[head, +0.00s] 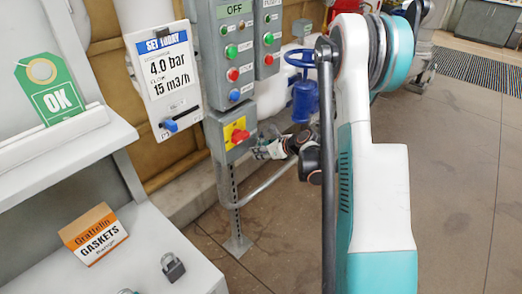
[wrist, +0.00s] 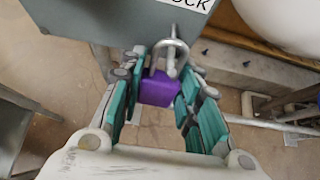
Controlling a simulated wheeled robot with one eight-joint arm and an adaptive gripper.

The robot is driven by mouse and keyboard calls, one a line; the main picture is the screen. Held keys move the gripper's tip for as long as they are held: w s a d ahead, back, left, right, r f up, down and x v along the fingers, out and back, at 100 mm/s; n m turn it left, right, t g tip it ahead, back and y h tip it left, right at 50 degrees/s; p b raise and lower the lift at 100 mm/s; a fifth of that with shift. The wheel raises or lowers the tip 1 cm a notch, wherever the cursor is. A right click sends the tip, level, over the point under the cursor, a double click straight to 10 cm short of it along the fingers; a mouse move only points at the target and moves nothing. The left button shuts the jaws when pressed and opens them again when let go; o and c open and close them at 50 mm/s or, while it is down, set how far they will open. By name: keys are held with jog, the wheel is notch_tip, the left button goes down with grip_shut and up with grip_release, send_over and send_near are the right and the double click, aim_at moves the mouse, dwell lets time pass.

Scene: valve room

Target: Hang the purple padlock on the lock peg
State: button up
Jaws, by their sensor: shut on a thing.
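In the wrist view my gripper (wrist: 160,88) is shut on the purple padlock (wrist: 160,89), its teal-padded fingers on either side of the body. The padlock's grey shackle (wrist: 153,62) points up toward a grey box (wrist: 120,18) with a partly cut-off label ending in "OCK". A short grey piece, seemingly the lock peg (wrist: 173,32), shows at the shackle's top; I cannot tell whether the shackle is around it or only in front. In the head view my gripper (head: 264,150) is small, just below the box with the red and yellow switch (head: 236,133); the padlock cannot be made out there.
A grey padlock (head: 173,267) and a gaskets box (head: 93,234) stand on the left bench. The control panel (head: 222,50) is above my gripper. A bent pipe rail (head: 265,187) runs below it, with a blue valve (head: 305,100) behind. Open floor lies to the right.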

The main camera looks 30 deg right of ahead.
jog(key=o, duration=1.1)
jog(key=shift+s, duration=0.1)
